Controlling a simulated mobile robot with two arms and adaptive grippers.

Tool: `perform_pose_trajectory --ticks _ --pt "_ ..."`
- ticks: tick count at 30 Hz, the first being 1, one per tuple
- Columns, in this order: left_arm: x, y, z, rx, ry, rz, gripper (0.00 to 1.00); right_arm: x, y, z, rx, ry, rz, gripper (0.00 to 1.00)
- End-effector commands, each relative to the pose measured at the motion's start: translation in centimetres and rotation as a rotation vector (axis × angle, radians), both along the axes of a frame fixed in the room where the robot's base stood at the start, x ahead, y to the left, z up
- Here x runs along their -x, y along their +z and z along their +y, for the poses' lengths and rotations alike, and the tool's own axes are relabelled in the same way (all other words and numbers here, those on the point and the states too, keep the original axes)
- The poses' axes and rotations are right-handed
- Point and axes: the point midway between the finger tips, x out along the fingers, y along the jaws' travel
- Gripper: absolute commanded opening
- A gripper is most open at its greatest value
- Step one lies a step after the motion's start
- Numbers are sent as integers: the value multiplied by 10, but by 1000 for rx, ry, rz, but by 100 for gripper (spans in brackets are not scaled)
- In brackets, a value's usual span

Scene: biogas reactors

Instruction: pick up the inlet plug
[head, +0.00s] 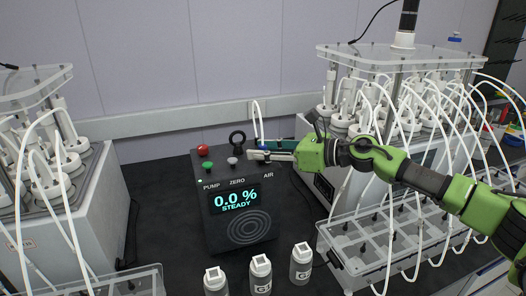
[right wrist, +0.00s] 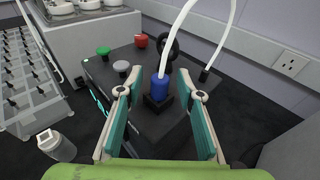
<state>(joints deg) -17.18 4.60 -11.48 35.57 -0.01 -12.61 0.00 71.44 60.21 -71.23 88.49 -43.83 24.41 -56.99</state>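The inlet plug appears to be the blue plug (right wrist: 160,84) with a white tube rising from its top. It stands upright in a black square block on top of the black analyser box (right wrist: 125,65). In the head view only a small blue part of the plug (head: 262,147) shows behind my right gripper (head: 254,152). In the right wrist view my right gripper (right wrist: 160,92) is open. Its teal-padded fingers stand on either side of the plug, with clear gaps at both sides. My left gripper is not in view.
The box carries red, green and grey knobs, a black ring (right wrist: 168,43) and a display (head: 236,201) reading 0.0 % STEADY. Reactor units with tubes flank the box, the right one (head: 400,60) behind my right arm.

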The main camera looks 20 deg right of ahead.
Motion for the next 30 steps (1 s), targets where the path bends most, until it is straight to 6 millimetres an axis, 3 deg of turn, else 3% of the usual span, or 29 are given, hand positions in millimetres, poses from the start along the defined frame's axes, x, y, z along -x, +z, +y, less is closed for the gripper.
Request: perform_pose_trajectory --ticks 1,3,4,17,24,30 --pt "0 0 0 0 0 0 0 0 0 0 0 0 0 19" --pt "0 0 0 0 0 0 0 0 0 0 0 0 0 1" --pt "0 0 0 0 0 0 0 0 0 0 0 0 0 0" --pt "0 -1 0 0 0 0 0 0 5 0 0 0 -3 0" --pt "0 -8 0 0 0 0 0 1 36 0 2 2 -9 0" --pt "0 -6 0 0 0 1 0 36 78 13 4 3 -10 0"
